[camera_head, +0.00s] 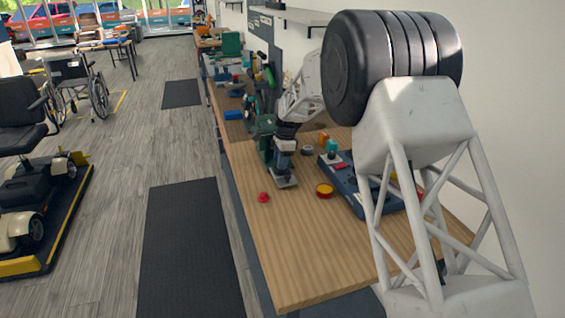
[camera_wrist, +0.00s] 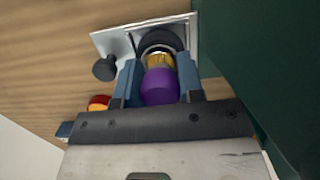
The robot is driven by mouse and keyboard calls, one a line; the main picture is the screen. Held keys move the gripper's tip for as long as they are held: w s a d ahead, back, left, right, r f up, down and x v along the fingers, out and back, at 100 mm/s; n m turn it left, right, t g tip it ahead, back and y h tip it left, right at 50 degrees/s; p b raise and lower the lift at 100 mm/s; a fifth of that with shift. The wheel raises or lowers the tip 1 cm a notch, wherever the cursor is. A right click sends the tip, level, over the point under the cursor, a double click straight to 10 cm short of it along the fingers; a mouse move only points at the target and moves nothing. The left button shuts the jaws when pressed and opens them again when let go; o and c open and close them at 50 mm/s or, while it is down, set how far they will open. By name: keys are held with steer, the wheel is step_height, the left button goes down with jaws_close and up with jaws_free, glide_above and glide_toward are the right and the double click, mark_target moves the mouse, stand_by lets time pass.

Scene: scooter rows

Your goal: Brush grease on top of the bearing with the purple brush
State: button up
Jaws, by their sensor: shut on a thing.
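The purple brush (camera_wrist: 160,88) is between my gripper's two blue-grey fingers in the wrist view. Its gold ferrule (camera_wrist: 158,59) points away from me. My gripper (camera_wrist: 158,72) is shut on the brush. A dark ring that looks like the bearing (camera_wrist: 152,38) shows just beyond the ferrule, on a pale metal plate (camera_wrist: 113,42). The bristles are hidden, so I cannot tell whether they touch it. In the head view my gripper (camera_head: 284,160) is low over the metal base beside the green machine (camera_head: 264,135). The brush is not clear there.
A blue tray (camera_head: 372,209) with parts lies at right. A black knob (camera_wrist: 105,68) sits beside the plate. The bench front is clear.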

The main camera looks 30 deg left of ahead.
steer(key=shift+w+a+r, duration=0.15)
steer(key=shift+w+a, duration=0.45)
steer(key=shift+w, duration=0.1)
steer(key=shift+w+d+r, duration=0.1)
steer(key=shift+d, duration=0.1)
steer(key=shift+s+d, duration=0.9)
steer(key=shift+d, duration=0.05)
steer(key=shift+s+d, duration=0.3)
steer(key=shift+s, duration=0.35)
steer(key=shift+r, duration=0.2)
steer(key=shift+r, duration=2.85)
